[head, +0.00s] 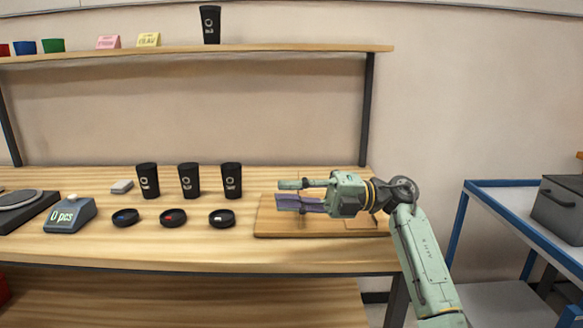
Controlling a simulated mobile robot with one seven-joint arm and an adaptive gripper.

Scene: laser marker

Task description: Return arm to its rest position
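My arm reaches in from the lower right of the head view, and my gripper (290,192) points left above the wooden board (275,229) at the right end of the workbench. Its green fingers look spread apart, one above the other. Bluish-purple flat pieces (297,205) show by the lower finger. I cannot tell whether they are part of the gripper or lie behind it. I see nothing clearly held between the fingers. My wrist and forearm hide part of the board.
Three black cups (189,181) stand on the bench (200,250), with three round black dishes (173,218) before them. A counter device (70,213) is at left. A shelf (200,53) runs above. A blue-framed cart (515,232) with a grey box (560,208) stands right.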

